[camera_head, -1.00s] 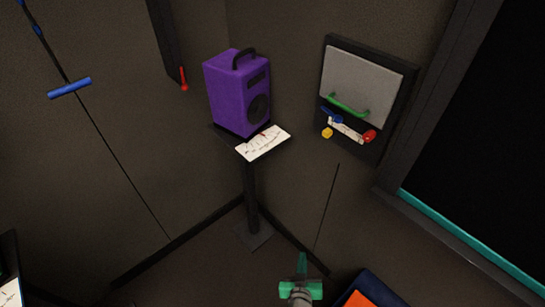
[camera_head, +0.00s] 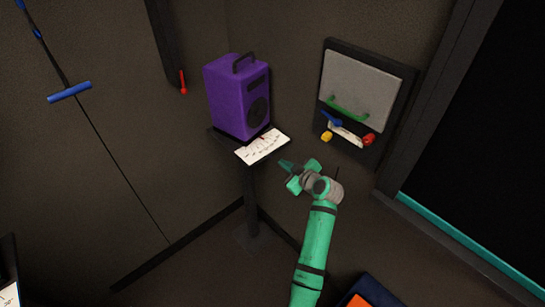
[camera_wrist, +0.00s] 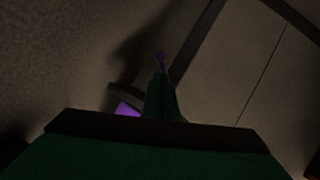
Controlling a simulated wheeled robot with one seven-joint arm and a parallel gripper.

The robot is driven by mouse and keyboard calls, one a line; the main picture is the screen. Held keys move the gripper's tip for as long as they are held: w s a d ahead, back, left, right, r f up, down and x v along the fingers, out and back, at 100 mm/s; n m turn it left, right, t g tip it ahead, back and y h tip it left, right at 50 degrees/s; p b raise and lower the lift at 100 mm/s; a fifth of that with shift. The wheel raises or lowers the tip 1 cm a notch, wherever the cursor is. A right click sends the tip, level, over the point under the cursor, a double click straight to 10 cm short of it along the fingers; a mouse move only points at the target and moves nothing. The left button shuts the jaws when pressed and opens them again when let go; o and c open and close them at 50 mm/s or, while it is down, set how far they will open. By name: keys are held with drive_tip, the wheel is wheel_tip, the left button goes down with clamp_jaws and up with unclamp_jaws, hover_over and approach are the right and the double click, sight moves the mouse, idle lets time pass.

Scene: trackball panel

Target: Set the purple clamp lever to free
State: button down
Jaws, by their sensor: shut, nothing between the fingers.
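A purple speaker-like box (camera_head: 238,95) with a dark handle stands on a small dark stand (camera_head: 250,190) in the head view. No purple clamp lever can be made out in the head view. In the wrist view a small, thin purple piece (camera_wrist: 161,61) shows just beyond my fingertips; I cannot tell for sure whether it is the lever or how it is set. A larger purple patch (camera_wrist: 128,109) shows left of the fingers. My gripper (camera_head: 286,165) is shut and empty, right of the stand and below the white scale card, pointing up-left. Contact cannot be told.
A wall panel (camera_head: 362,90) with a green handle and coloured knobs is at the right. A blue T-handle (camera_head: 69,92) and a red lever (camera_head: 183,82) are on the left wall.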

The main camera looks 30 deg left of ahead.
drive_tip(key=x, duration=1)
drive_tip(key=shift+r, duration=0.15)
drive_tip(key=shift+w, duration=0.1)
